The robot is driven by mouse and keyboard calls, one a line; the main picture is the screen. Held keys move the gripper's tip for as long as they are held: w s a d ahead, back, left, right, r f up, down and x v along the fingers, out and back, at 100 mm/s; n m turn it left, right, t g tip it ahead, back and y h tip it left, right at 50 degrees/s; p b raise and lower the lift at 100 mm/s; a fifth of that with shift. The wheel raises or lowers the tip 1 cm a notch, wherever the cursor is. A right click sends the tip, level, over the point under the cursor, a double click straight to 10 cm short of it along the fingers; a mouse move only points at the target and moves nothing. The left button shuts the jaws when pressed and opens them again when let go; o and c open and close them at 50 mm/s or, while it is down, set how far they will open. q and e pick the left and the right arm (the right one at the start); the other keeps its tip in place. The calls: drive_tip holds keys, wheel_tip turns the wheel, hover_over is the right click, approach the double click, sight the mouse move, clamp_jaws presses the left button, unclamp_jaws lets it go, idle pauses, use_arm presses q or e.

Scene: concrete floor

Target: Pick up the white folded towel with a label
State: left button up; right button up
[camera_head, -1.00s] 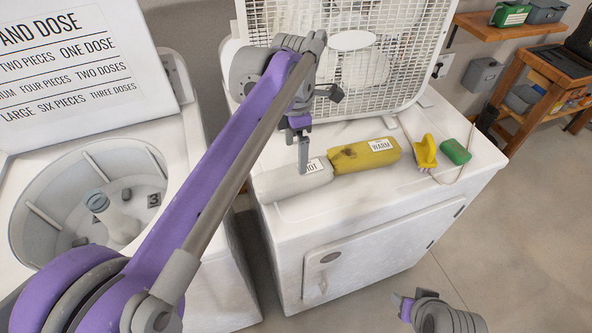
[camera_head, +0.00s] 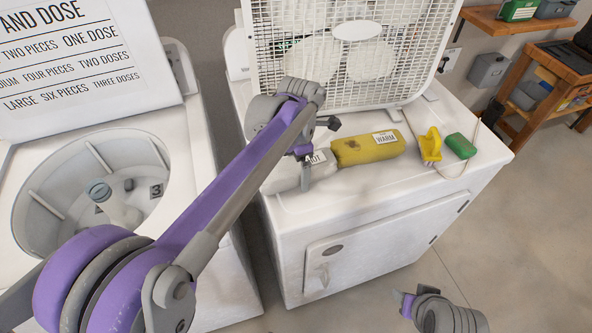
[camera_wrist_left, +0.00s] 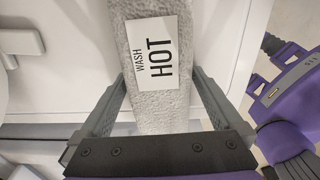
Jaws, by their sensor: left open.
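The white folded towel (camera_head: 284,178) lies flat on top of the white front-loading machine, its label partly hidden behind my left gripper. In the left wrist view the towel (camera_wrist_left: 160,105) is grey-white and fuzzy, with a "WASH HOT" label (camera_wrist_left: 154,52). My left gripper (camera_head: 305,181) is open and low over the towel. In the wrist view its two fingers stand on either side of the towel, which lies between them. Part of my right arm (camera_head: 440,312) shows at the bottom right; its fingers cannot be made out.
A yellow towel (camera_head: 360,150) labelled "WARM" lies beside the white one. A yellow object (camera_head: 430,146) and a green block (camera_head: 460,146) lie further right on the machine (camera_head: 400,205). A box fan (camera_head: 335,70) stands behind. An open washer (camera_head: 50,190) is at left.

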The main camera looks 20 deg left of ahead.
use_arm(q)
drive_tip(key=c, duration=1.4)
drive_tip(key=shift+c, duration=0.2)
drive_tip(key=shift+r, duration=0.15)
